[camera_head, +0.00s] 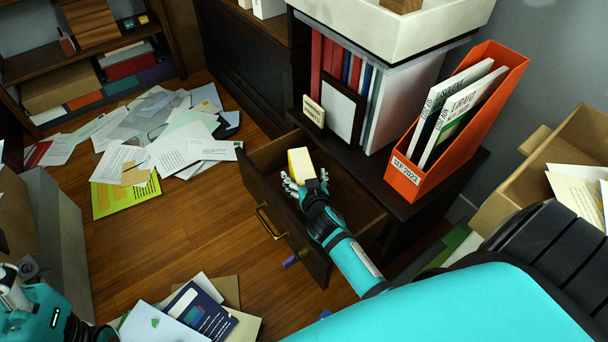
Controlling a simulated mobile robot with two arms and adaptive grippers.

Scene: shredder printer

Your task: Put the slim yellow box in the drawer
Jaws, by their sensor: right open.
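The slim yellow box (300,165), yellow with a pale side, is over or inside the pulled-out drawer (358,196) of the dark cabinet. It tilts at the fingertips of my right gripper (304,184). The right gripper is open, reaching in over the drawer, with its fingers close against the box's near end. I cannot tell whether they touch it, or whether the box rests on the drawer floor. My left gripper (14,285) is partly in view at the lower left edge, and its fingers are not clear.
The drawer front has a brass handle (268,222). On the cabinet stand an orange file holder (463,130) and a shelf of binders (345,65). Papers (165,140) litter the wooden floor, with more at the bottom. A cardboard box (545,165) stands at right.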

